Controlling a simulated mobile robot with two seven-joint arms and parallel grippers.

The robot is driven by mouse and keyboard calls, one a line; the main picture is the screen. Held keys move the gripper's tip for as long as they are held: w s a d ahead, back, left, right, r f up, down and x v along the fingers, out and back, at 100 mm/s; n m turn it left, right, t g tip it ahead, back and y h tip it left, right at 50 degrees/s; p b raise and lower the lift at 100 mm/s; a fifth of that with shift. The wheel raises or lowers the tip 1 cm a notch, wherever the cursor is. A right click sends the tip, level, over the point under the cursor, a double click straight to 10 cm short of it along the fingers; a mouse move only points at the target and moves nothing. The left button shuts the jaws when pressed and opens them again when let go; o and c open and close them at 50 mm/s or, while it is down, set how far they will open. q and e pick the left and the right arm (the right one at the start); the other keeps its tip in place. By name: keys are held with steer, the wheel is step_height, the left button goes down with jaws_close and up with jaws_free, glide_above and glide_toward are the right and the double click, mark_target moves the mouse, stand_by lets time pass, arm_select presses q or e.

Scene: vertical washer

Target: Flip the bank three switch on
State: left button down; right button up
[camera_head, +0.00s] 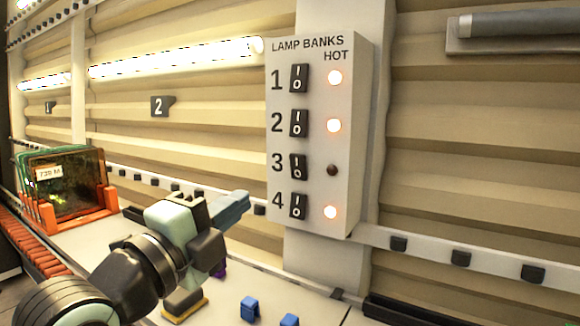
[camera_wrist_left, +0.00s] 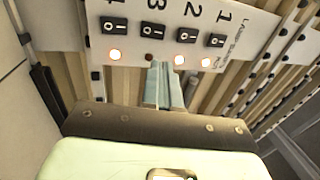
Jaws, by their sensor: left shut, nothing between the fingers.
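The white lamp banks panel (camera_head: 348,150) carries a column of black rocker switches numbered 1 to 4. The bank three switch (camera_head: 299,166) sits third from the top, with its round lamp (camera_head: 332,170) dark beside it. The lamps of banks 1, 2 and 4 glow. The bank three switch also shows in the left wrist view (camera_wrist_left: 158,31). My left gripper (camera_head: 242,198) is shut and empty, below and left of that switch in the head view. In the left wrist view its fingertips (camera_wrist_left: 163,68) point toward the panel near the third lamp. My right gripper is not in view.
A lit tube lamp (camera_head: 170,60) runs along the wall left of the panel. A rail with black knobs (camera_head: 460,258) crosses below it. An orange rack (camera_head: 75,218) with glass plates stands at the left. Blue clips (camera_head: 249,308) lie on the bench.

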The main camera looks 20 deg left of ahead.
mark_target(297, 161)
arm_select(q)
steer(key=p+x, duration=0.5)
steer(key=x, duration=0.8)
steer(key=shift+w, duration=0.1)
steer(key=shift+w+d+p, duration=0.1)
steer(key=shift+w+p, duration=0.2)
steer(key=shift+w, duration=0.3)
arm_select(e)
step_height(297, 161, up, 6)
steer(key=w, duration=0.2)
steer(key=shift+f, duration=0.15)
arm_select(q)
steer(key=shift+s, duration=0.1)
steer(key=shift+s+r, duration=0.1)
